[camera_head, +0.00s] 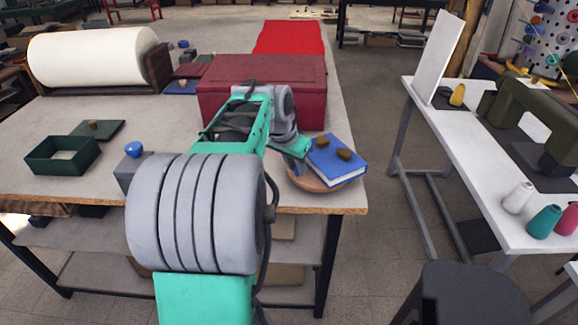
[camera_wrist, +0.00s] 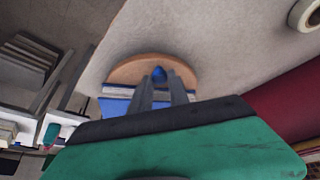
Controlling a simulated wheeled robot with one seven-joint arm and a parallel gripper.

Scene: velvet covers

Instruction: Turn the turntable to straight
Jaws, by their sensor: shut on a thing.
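The turntable (camera_head: 312,184) is a round wooden disc near the right front corner of the table; in the wrist view it is the brown disc (camera_wrist: 125,72). In the head view my arm hides the fingertips and the disc's left part.
A dark red box (camera_head: 262,88) stands right behind my arm. A green open box (camera_head: 62,155), a grey block with a blue knob (camera_head: 134,149) and a large white roll (camera_head: 92,55) are to the left. A white sewing table (camera_head: 495,205) stands right, across a floor gap.

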